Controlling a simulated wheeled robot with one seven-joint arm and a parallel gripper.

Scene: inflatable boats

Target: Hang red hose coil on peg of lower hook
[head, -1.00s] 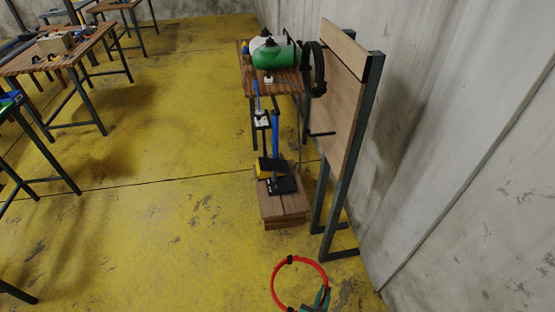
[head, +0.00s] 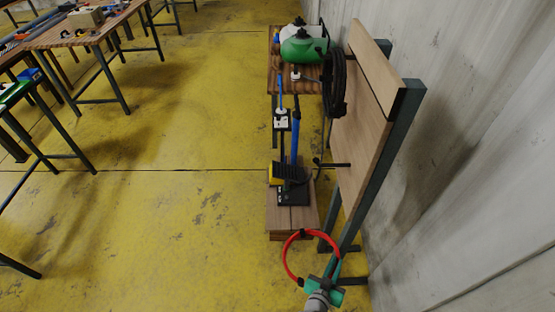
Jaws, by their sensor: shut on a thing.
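The red hose coil (head: 286,257) is a thin red ring with dark bands, at the bottom of the head view. My gripper (head: 327,287), green, is shut on the coil at its lower right side and holds it up in front of the board's stand. The wooden board (head: 361,130) stands near the wall on dark legs. The lower hook (head: 335,165) is a thin dark peg sticking out to the left from the board, with nothing on it. The coil is apart from it, nearer to me. A black hose coil (head: 338,85) hangs higher on the board.
A wooden platform (head: 279,215) with a black and yellow foot pump (head: 290,182) stands left of the board. Behind is a table (head: 283,82) with a green tank (head: 303,47). The wall (head: 470,170) is close on the right. Yellow floor (head: 170,220) is open to the left.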

